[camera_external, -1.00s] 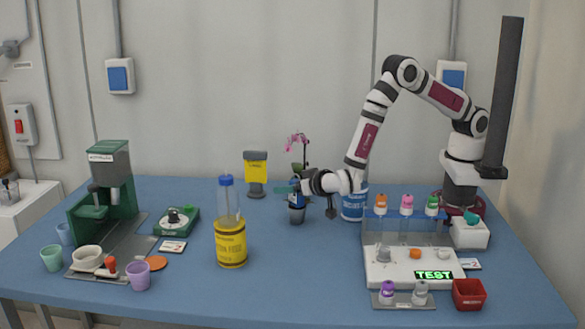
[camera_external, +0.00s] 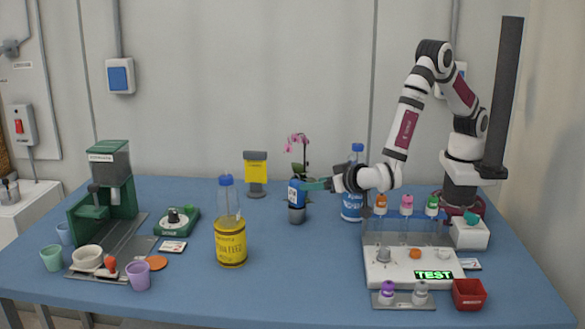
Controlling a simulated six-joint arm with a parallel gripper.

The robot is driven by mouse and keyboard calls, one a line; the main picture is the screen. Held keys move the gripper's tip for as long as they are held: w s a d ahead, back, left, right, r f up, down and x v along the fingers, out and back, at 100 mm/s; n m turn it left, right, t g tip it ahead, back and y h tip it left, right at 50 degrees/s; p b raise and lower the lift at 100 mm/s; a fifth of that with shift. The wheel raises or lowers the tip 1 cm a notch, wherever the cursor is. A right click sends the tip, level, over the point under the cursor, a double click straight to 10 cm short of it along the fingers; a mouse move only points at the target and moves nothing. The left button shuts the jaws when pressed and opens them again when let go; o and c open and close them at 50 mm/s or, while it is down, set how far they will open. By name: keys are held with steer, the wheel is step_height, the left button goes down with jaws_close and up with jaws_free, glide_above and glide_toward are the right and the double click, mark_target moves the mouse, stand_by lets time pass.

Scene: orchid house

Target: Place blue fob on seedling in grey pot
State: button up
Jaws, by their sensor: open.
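The blue fob (camera_external: 296,190), with a pale label on its face, sits upright right above the grey pot (camera_external: 296,215). The seedling itself is hidden behind the fob, so I cannot tell how the fob is held on it. My gripper (camera_external: 308,185) is open, level with the fob and just to its right, its teal fingers pointing left at it. The fingertips look close to the fob's right edge; whether they touch it I cannot tell.
A pink orchid (camera_external: 298,142) stands behind the pot. A yellow bottle (camera_external: 230,243) is at front left, and a white rack station (camera_external: 400,268) with several vials at right. Blue table (camera_external: 310,275) in front is clear.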

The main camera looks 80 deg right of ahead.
steer(key=w+a+r+t+y, duration=0.1)
steer(key=w+r+y, duration=0.3)
steer(key=w+y, duration=0.1)
steer(key=s+a+r+n+g+y, duration=0.2)
steer(key=s+r+y, duration=0.3)
steer(key=r+y, duration=0.25)
steer(key=s+d+g, duration=0.4)
steer(key=s+d, duration=0.2)
steer(key=s, duration=0.8)
steer(key=s+d+f+n+g+h, duration=0.1)
steer(key=s+d+g, duration=0.3)
steer(key=s, duration=1)
steer(key=shift+s+d+f+g, duration=0.2)
steer(key=shift+d+g, duration=0.1)
steer(key=shift+d, duration=0.95)
